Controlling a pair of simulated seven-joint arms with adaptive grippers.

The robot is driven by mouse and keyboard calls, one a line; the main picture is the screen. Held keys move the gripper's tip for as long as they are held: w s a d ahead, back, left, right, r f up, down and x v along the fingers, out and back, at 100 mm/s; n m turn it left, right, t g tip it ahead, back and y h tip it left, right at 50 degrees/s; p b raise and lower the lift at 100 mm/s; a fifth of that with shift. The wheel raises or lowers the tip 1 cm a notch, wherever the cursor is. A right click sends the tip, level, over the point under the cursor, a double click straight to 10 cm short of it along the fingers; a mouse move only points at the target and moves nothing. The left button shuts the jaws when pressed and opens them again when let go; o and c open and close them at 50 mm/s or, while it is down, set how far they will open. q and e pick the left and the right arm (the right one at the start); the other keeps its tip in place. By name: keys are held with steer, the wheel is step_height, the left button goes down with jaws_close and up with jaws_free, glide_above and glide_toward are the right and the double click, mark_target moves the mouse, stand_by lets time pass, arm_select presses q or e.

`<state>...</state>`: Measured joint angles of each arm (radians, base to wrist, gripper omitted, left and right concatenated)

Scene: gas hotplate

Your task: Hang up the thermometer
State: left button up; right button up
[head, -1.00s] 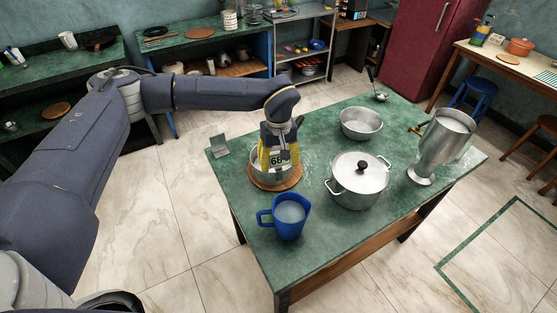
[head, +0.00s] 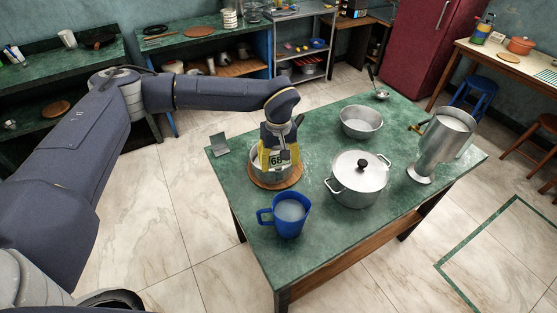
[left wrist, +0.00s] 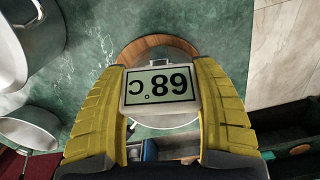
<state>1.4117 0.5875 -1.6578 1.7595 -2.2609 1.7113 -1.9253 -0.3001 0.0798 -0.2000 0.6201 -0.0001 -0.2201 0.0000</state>
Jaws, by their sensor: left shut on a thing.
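The thermometer (left wrist: 160,88) is a small grey box with a display reading 68 °C, upside down in the left wrist view. It also shows in the head view (head: 276,161). My left gripper (left wrist: 160,75) has yellow-padded fingers shut on its two sides. In the head view the left gripper (head: 277,148) is over a small metal pot (head: 257,168) on a round wooden board (head: 272,184). The gripper and thermometer hide much of the pot. Whether the thermometer touches the pot's rim I cannot tell. My right gripper is not in view.
A grey metal stand (head: 219,145) is left of the pot on the green table (head: 325,238). A blue mug (head: 288,214) is in front, a lidded pot (head: 358,180) to the right, an open pan (head: 361,122) behind that, and a tall metal vessel (head: 440,146) at the far right.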

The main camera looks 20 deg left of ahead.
arm_select(q)
steer(key=shift+f, duration=0.2)
steer(key=o, duration=1.3)
